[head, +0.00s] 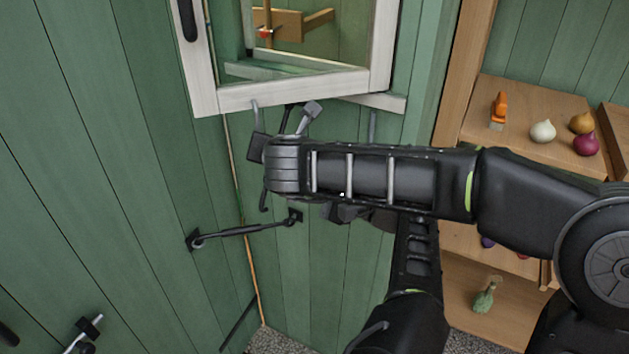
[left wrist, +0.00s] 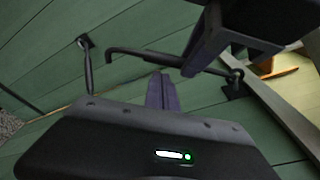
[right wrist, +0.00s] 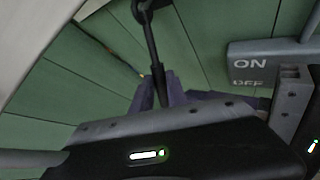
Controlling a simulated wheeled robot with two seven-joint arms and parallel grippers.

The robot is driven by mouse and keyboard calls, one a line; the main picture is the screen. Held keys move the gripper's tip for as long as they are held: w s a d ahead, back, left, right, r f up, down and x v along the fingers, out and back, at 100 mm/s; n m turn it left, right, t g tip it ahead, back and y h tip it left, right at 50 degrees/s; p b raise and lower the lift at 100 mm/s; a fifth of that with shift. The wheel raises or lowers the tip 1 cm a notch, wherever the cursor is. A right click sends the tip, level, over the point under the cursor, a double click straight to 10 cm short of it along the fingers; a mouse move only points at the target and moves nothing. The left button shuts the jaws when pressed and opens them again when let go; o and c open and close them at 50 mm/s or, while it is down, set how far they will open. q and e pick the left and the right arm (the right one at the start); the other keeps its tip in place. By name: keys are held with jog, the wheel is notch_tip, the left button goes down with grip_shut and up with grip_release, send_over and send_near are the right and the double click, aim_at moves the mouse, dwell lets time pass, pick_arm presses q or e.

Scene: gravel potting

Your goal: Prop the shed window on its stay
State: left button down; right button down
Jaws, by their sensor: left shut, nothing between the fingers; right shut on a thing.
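The window sash (head: 285,91) is a pale frame that stands open at an angle to the sill (head: 385,102). The black metal stay is a thin rod with a bent end; it shows in the left wrist view (left wrist: 150,54) and the right wrist view (right wrist: 152,45). My right gripper (right wrist: 163,94) is shut on its rod. My left gripper (left wrist: 162,92) is shut and empty, close below the rod and apart from it.
A black hook bar (head: 240,231) lies across the green wall corner below the window. Shelves (head: 530,133) with onions and an orange-topped item stand at the right. My two arms cross closely in front of the wall.

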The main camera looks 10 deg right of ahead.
pick_arm(q)
jog(key=x, duration=0.3)
jog(key=shift+w+a, duration=0.3)
jog(key=shift+s+a+r+m, duration=0.35)
jog(key=shift+s+r, duration=0.25)
jog(key=shift+s, duration=0.1)
pick_arm(e)
jog(key=shift+d+f, duration=0.1)
jog(key=shift+d, duration=0.1)
jog(key=c, duration=1.3)
grip_release()
pick_arm(q)
jog(key=shift+w+f, duration=0.1)
pick_arm(e)
jog(key=shift+a, duration=0.1)
